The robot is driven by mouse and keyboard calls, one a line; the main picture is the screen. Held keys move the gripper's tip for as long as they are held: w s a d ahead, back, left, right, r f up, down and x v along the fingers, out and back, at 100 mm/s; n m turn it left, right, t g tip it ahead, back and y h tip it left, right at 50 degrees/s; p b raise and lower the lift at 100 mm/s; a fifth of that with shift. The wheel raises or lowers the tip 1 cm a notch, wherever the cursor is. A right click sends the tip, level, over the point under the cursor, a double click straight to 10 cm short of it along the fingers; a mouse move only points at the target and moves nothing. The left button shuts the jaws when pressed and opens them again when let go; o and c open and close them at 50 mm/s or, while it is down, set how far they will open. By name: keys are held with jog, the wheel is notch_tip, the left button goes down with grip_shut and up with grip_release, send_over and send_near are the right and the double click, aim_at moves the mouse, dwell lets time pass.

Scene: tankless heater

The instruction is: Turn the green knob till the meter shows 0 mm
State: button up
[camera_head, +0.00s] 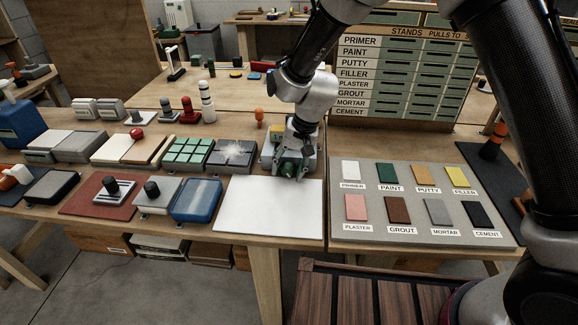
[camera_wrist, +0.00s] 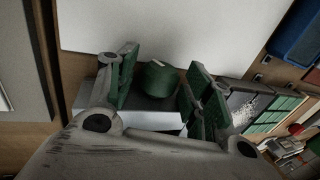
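The green knob (camera_wrist: 161,78) shows in the wrist view on the front of a light grey unit (camera_wrist: 150,114). In the head view the knob (camera_head: 289,168) is largely covered by my gripper (camera_head: 289,175). In the wrist view my gripper (camera_wrist: 160,65) is open, with one green-padded finger on each side of the knob. A gap shows between the knob and each finger. In the head view the unit (camera_head: 269,159) stands at the back edge of a white sheet, partly hidden by my arm. No meter reading can be made out in either view.
The white sheet (camera_head: 268,212) is bare. A grey board with colour samples (camera_head: 345,232) lies to the right. A grey block with a white splash (camera_head: 231,154) and a green-tiled block (camera_head: 187,150) stand close on the left. A labelled drawer rack (camera_head: 395,72) stands behind.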

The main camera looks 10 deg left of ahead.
jog(key=c, duration=0.7)
jog(key=shift+o, duration=0.2)
jog(key=shift+a, duration=0.1)
jog(key=shift+a+h, duration=0.2)
jog(key=shift+h, duration=1.1)
jog(key=shift+a+h, duration=0.2)
jog(key=shift+h, duration=1.4)
jog(key=o, duration=1)
jog(key=shift+o, duration=0.2)
